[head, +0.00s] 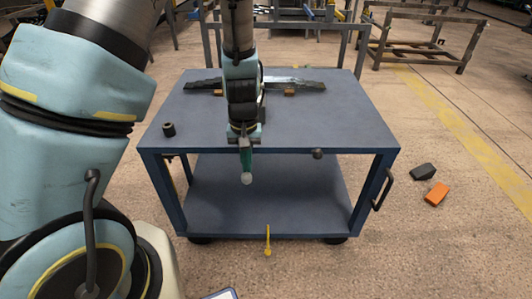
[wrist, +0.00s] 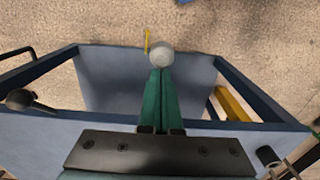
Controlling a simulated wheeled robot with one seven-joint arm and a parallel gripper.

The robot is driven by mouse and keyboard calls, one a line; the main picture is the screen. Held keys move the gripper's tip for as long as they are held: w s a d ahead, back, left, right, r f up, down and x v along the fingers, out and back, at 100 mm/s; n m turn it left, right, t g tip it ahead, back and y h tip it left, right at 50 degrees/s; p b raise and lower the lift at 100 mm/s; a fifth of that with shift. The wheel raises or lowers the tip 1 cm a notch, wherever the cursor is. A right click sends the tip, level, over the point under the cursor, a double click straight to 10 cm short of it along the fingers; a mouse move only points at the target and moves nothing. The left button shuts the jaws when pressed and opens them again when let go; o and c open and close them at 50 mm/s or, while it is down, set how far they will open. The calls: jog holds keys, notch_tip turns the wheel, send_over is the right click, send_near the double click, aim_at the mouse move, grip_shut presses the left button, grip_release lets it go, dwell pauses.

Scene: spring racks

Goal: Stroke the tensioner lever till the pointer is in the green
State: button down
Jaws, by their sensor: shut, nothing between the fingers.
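My gripper (head: 246,165) hangs in front of the near edge of the blue cart, pointing down, with its green fingers shut. In the wrist view the fingers (wrist: 160,95) meet, and a pale round ball (wrist: 160,53) sits right at their tips; it also shows in the head view (head: 247,179). I cannot tell whether the ball belongs to the fingers or to a lever behind them. A dark knob (head: 318,154) on a short rod sticks out from the cart's front edge; it also shows in the wrist view (wrist: 19,98). No pointer or green band can be made out.
The blue cart (head: 350,120) carries a dark leaf spring (head: 308,83), partly behind my arm, and a black cup (head: 168,129). A yellow hook-like piece (head: 267,240) is low in front. Dark and orange blocks (head: 436,194) lie on the floor at right. The front floor looks open.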

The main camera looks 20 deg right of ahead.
notch_tip(320, 180, down, 10)
jog(key=b, duration=0.7)
notch_tip(320, 180, up, 19)
jog(key=p, duration=1.6)
jog(key=shift+f+p, duration=0.2)
jog(key=shift+p, duration=0.1)
jog(key=shift+f, duration=0.1)
notch_tip(320, 180, down, 18)
jog(key=b, duration=1.3)
notch_tip(320, 180, up, 18)
jog(key=p, duration=1.5)
